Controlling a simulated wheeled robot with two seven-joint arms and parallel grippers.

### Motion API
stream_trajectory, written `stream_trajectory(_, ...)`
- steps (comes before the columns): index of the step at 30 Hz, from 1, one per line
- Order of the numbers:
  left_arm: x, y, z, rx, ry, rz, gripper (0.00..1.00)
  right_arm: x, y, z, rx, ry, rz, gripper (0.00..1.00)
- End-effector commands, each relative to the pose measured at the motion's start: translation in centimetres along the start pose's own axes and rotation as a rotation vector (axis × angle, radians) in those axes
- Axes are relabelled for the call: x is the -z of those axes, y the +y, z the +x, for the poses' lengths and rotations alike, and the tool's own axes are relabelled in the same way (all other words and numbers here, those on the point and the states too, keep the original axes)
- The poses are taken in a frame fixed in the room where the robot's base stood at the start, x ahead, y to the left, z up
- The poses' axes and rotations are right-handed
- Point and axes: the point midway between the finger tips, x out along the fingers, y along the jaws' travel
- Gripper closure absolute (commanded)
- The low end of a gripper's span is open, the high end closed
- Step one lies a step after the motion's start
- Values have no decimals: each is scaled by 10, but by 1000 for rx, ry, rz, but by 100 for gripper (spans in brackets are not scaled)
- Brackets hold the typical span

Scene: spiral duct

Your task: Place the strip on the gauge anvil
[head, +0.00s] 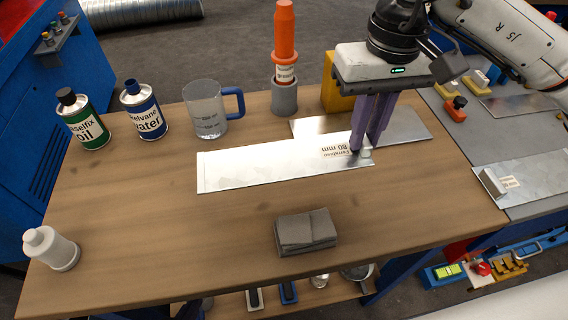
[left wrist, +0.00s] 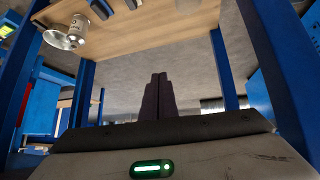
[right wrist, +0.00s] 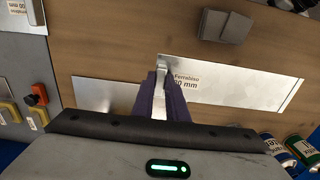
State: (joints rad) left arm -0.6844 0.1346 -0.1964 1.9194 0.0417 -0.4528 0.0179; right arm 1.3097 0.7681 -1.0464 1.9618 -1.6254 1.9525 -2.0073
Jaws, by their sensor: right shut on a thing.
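A bright metal strip (head: 260,165) labelled with "80 mm" lies across the wooden table; the strip also shows in the right wrist view (right wrist: 230,80). My right gripper (head: 365,150) points down and is shut on the strip's right end. A second plain metal sheet (head: 405,125) lies behind and to the right, partly hidden by the fingers. I cannot clearly identify the gauge anvil; a small metal block (head: 493,182) sits by a labelled plate on the grey bench at the right. My left gripper (left wrist: 158,95) is shut and empty, low beside the table's underside.
A grey block stack (head: 305,231) lies in front of the strip. A measuring jug (head: 206,110), green can (head: 82,120), blue can (head: 143,110), orange-topped grey cylinder (head: 285,95) and yellow block (head: 335,97) stand behind. A white bottle (head: 50,249) stands front left.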

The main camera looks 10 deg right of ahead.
Motion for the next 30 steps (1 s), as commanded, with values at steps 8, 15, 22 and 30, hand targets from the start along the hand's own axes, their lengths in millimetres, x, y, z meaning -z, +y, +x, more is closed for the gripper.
stream_trajectory(8, 0, 5, 7, -9, 12, 5, 100, 9, 0, -13, 7, -7, -4, 100)
stream_trajectory(15, -3, 5, 10, -10, 11, 5, 100, 8, 0, 30, 7, -9, -3, 100)
stream_trajectory(22, -2, 5, 9, -9, 11, 5, 100, 9, 0, 49, 6, -6, -3, 100)
stream_trajectory(30, -1, 4, 8, -8, 13, 3, 100, 9, 0, 81, 6, -5, -3, 100)
